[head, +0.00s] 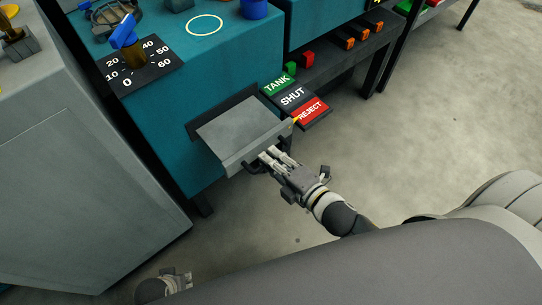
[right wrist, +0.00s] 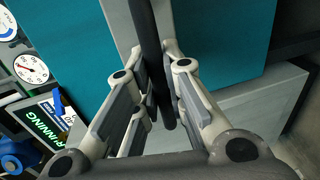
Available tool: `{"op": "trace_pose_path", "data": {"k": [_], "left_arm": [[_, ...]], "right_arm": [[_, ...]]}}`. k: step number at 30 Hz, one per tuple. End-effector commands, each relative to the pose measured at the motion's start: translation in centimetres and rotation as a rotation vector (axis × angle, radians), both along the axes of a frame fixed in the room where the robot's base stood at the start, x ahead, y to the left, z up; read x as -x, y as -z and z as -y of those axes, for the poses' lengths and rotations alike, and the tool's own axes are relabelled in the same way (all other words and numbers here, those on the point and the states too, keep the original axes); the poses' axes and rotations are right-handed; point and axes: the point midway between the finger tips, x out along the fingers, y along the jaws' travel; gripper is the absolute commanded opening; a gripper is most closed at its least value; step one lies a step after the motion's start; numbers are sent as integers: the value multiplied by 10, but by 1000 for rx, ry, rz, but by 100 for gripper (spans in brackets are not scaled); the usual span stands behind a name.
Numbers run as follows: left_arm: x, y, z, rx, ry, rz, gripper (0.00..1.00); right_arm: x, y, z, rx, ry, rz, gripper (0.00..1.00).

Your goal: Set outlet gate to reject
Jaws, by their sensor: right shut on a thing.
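The outlet gate (head: 238,130) is a grey plate sticking out of the teal machine in the head view. A dark bar handle (right wrist: 148,45) runs along its front edge. Beside the gate is a label strip with green TANK (head: 277,85), dark SHUT (head: 293,96) and red REJECT (head: 311,111). A small yellow pointer at the gate's right corner lies beside REJECT. My right gripper (head: 268,158) is shut on the handle; the right wrist view shows its fingers (right wrist: 160,100) on both sides of the bar. My left gripper (head: 180,280) is low at the left, away from the gate; its fingers are unclear.
A dial (head: 133,60) with a blue-topped knob sits on the teal machine (head: 225,65), left of the gate. A grey cabinet (head: 80,170) stands at the left. Orange and red blocks sit on a dark shelf at the back. The floor (head: 440,110) at the right is clear.

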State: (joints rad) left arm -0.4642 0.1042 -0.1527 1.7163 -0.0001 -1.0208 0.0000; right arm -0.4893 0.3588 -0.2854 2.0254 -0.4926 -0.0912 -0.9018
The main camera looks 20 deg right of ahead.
Motion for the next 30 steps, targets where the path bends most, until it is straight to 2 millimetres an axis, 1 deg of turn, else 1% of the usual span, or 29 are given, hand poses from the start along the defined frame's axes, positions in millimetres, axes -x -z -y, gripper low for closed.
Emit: {"op": "trace_pose_path", "data": {"k": [3,4,6,9,20,23,26,30], "left_arm": [[0,0,0,0,0,0,36],[0,0,0,0,0,0,36],[0,0,0,0,0,0,36],[0,0,0,0,0,1,36],[2,0,1,2,-1,-3,36],[1,0,1,2,-1,-3,36],[1,0,1,1,-1,-2,36],[1,0,0,1,-1,-2,36]], "right_arm": [[3,3,0,3,-1,-9,0],[3,3,0,3,-1,-9,14],[2,3,0,3,-1,-9,23],[2,3,0,3,-1,-8,33],[4,1,1,2,-1,-5,33],[11,1,3,1,-1,-6,33],[22,-2,7,3,0,-8,33],[41,-5,14,2,1,-9,33]]}}
